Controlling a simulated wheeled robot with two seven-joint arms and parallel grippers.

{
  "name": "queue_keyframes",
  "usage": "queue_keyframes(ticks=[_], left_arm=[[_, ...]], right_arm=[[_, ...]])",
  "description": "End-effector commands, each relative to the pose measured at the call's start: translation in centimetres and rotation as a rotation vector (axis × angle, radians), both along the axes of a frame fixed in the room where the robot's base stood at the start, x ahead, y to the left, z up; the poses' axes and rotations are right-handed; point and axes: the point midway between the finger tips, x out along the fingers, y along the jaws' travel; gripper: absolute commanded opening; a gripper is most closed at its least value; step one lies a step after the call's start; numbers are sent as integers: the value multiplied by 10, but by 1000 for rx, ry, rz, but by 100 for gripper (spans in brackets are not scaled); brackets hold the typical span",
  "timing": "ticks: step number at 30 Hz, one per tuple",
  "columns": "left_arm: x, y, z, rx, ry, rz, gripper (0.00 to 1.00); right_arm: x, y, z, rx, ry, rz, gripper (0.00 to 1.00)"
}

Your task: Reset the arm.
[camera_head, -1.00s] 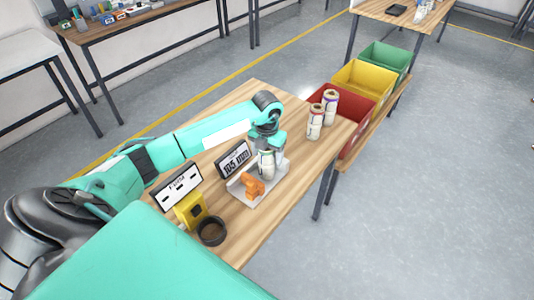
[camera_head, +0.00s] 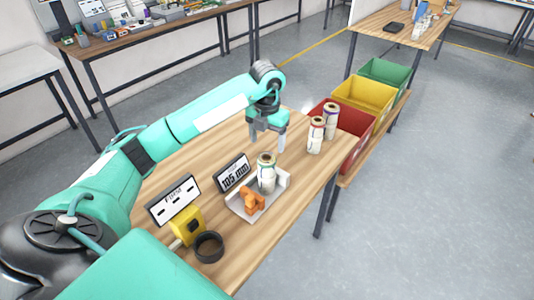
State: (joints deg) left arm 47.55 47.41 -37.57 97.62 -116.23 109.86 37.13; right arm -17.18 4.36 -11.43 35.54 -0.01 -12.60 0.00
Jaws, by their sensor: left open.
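My left arm (camera_head: 200,112) comes in from the left over the wooden table (camera_head: 290,222). My left gripper (camera_head: 267,142) points down with its fingers apart and empty. It is above and behind a white roll (camera_head: 266,176) that stands upright on a light grey tray (camera_head: 240,208). An orange clamp-like part (camera_head: 253,201) sits on the same tray in front of the roll. My right gripper is not in the picture.
A display reading 105 mm (camera_head: 232,173), a white sign (camera_head: 173,200), a yellow device (camera_head: 187,226) and a black ring (camera_head: 208,247) stand nearby. Two more rolls (camera_head: 315,136) stand at the back right. Red (camera_head: 357,152), yellow (camera_head: 364,97) and green (camera_head: 384,72) bins are beyond.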

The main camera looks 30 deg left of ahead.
Motion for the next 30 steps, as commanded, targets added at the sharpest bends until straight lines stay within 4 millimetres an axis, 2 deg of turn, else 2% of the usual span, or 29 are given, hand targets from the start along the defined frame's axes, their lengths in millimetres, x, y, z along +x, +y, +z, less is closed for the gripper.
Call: queue_keyframes(ticks=[6,21,23,30], left_arm=[[0,0,8,1,1,0,71],[0,0,10,0,1,0,71],[0,0,16,0,0,0,71],[0,0,59,0,1,0,71]], right_arm=[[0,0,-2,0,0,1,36],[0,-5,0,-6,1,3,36],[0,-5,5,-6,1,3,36],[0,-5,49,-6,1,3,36]])
